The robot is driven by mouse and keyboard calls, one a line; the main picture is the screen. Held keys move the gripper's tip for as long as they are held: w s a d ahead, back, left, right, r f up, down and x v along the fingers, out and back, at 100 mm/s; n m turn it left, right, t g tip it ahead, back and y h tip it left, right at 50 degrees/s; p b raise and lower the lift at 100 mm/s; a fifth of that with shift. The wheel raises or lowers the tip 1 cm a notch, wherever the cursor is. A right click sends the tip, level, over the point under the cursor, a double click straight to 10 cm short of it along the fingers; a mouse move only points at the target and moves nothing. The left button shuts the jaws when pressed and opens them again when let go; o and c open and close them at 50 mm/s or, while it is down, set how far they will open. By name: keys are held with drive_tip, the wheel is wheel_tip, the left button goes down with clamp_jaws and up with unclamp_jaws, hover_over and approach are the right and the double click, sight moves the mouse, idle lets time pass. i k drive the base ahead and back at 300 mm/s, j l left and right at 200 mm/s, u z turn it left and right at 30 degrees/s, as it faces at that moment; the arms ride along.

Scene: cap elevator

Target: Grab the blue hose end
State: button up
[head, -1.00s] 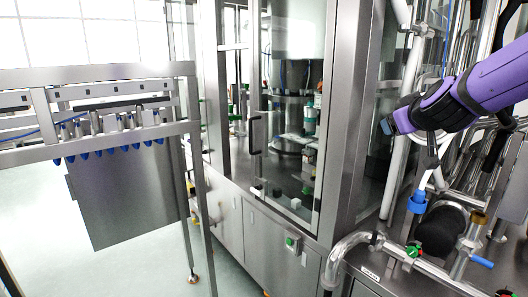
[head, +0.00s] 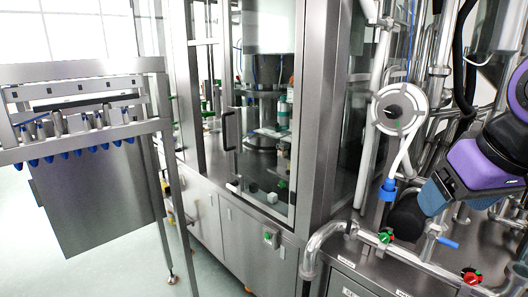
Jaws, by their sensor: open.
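The blue hose end (head: 388,191) is a small blue fitting at the lower end of a white hose (head: 402,155). The hose hangs below a round white reel (head: 401,108) in front of steel pipes, at the right of the head view. My gripper (head: 428,203), with a blue-grey end piece below the purple arm, is at the right, lower than the reel. It is open and shows apart from the hose end, to its right. A dark round part (head: 408,218) lies between them in the picture. The fingertips are hard to make out.
A pipe with a green valve handle (head: 386,237) and a red valve handle (head: 472,277) runs below. A blue lever (head: 449,243) sticks out near my gripper. A glass-doored steel cabinet (head: 255,140) stands left, and a steel rack (head: 85,68) farther left.

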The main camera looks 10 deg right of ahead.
sight(388, 185)
drive_tip(key=z, duration=0.95)
drive_tip(key=j+z, duration=0.25)
drive_tip(key=z, duration=0.15)
drive_tip(key=i+j+z, duration=0.1)
drive_tip(key=j+z, duration=0.45)
drive_tip(key=z, duration=0.2)
drive_tip(key=j+z, duration=0.25)
drive_tip(key=z, duration=0.15)
drive_tip(key=k+j, duration=0.1)
drive_tip(key=j, duration=0.2)
drive_tip(key=k+j+z, duration=0.15)
drive_tip(key=j, duration=0.2)
drive_tip(key=k+j, duration=0.1)
drive_tip(key=j, duration=0.2)
drive_tip(key=k+j+z, duration=0.15)
drive_tip(key=j, duration=0.15)
drive_tip(key=i, duration=0.05)
